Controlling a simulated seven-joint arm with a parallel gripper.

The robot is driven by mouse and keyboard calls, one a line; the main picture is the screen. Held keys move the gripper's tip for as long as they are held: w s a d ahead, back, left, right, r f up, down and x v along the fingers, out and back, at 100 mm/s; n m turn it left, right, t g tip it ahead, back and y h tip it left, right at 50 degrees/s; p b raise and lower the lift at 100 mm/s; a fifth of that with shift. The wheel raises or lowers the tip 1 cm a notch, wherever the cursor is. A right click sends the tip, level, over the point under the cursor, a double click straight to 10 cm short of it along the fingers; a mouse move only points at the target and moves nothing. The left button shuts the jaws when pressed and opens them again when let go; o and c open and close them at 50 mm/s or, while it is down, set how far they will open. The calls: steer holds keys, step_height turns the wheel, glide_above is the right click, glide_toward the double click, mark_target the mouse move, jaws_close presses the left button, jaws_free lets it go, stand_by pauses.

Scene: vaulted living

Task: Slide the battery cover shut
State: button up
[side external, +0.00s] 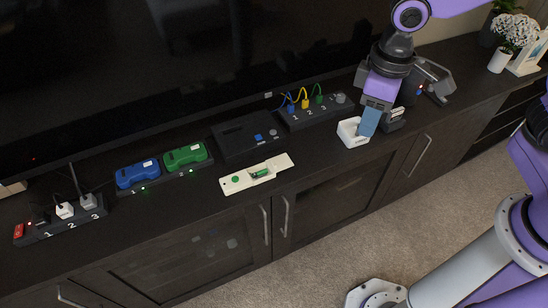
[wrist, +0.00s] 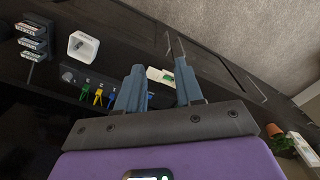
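A long cream device (side external: 238,184) lies on the dark cabinet top. It has a green round button near its left end and an open bay with a green battery (side external: 261,174) in it. A cream cover (side external: 284,162) sits at its right end, slid clear of the bay. My gripper (side external: 368,123) is above the cabinet, well right of the device, by a white box. In the wrist view my gripper (wrist: 160,65) is open and empty. The device (wrist: 157,75) shows far off between its fingers, partly hidden by the right finger.
The white box (side external: 351,133) also shows in the wrist view (wrist: 83,46). Behind the device are a black box (side external: 245,138) and a numbered cable panel (side external: 312,112). Blue (side external: 137,173) and green (side external: 185,156) units stand to the left. The cabinet front edge is close to the device.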

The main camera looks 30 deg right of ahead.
steer(key=w+a+f+m, duration=0.45)
steer(key=w+a, duration=0.25)
steer(key=w, duration=0.4)
steer(key=m, duration=0.3)
glide_toward(274, 163)
step_height(274, 163, down, 8)
steer(key=shift+w+a+r, duration=0.1)
jaws_close()
stand_by(1.0)
